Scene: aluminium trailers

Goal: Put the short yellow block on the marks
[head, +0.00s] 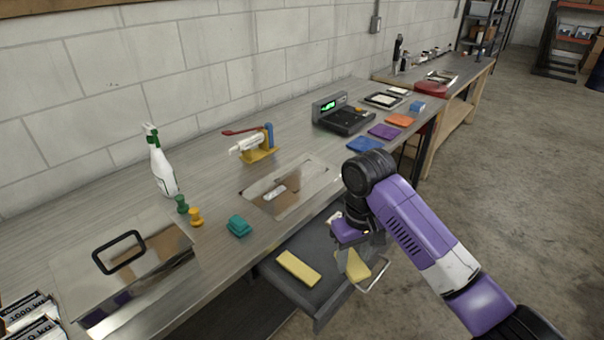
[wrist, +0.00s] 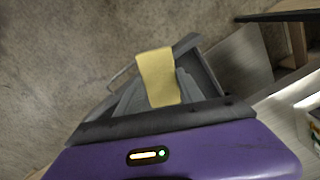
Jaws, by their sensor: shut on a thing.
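My gripper (head: 356,250) is shut on a yellow block (head: 355,265), over the right part of the open grey drawer (head: 312,300). The held block also shows in the wrist view (wrist: 157,78), pointing away from the purple gripper body. It looks shorter than the other yellow block (head: 298,268), which lies flat in the drawer to the left. The gripper hides the upper end of the held block. I cannot clearly make out any marks.
The metal bench has a shiny plate (head: 255,192), a teal block (head: 239,226), green (head: 182,204) and orange (head: 196,217) knobs, a spray bottle (head: 161,168) and a scale (head: 343,116). The drawer's handle (head: 377,277) sticks out at the front.

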